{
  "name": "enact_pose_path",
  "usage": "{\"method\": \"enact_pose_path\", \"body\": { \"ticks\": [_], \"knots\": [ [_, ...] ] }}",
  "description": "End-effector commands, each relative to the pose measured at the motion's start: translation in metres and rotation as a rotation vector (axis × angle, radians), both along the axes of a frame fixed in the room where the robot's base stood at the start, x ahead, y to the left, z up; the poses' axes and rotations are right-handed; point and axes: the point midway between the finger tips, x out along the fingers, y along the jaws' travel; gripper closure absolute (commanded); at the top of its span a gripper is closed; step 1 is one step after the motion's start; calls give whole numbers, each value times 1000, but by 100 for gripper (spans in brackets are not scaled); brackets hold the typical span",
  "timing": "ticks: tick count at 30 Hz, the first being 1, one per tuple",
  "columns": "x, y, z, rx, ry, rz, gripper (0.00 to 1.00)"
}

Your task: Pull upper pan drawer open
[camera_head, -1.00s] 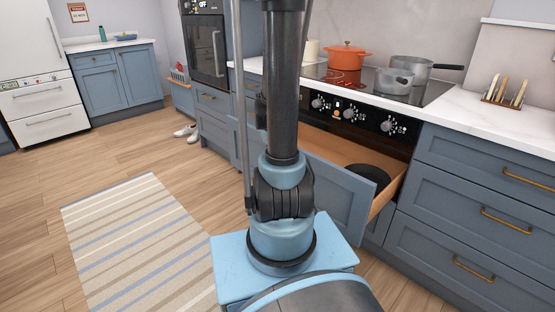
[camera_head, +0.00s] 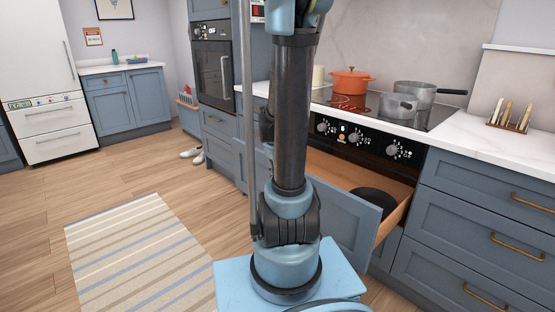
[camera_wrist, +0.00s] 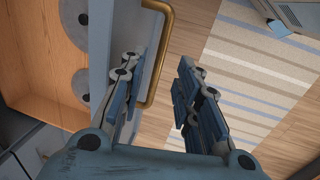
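The upper pan drawer stands well out below the hob, with its blue front (camera_head: 345,215) and wooden inside visible in the head view. A dark round pan (camera_head: 374,200) lies in it. In the wrist view, the drawer front (camera_wrist: 98,35) carries a brass bar handle (camera_wrist: 163,60). My gripper (camera_wrist: 160,75) is open, its two fingers apart. The handle lies between the fingers, close beside the left one; whether they touch I cannot tell. My arm hides part of the drawer front in the head view, and the gripper is out of that view.
More drawers (camera_head: 480,235) stand closed at the right. A striped rug (camera_head: 140,250) lies on open floor at the left.

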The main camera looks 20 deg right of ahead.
Motion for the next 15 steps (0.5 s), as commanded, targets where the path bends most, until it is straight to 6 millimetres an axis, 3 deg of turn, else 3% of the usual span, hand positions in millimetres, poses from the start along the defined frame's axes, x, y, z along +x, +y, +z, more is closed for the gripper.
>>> {"method": "enact_pose_path", "body": {
  "ticks": [15],
  "knots": [
    [-3,10,56,0,-1,1,70]
  ]
}}
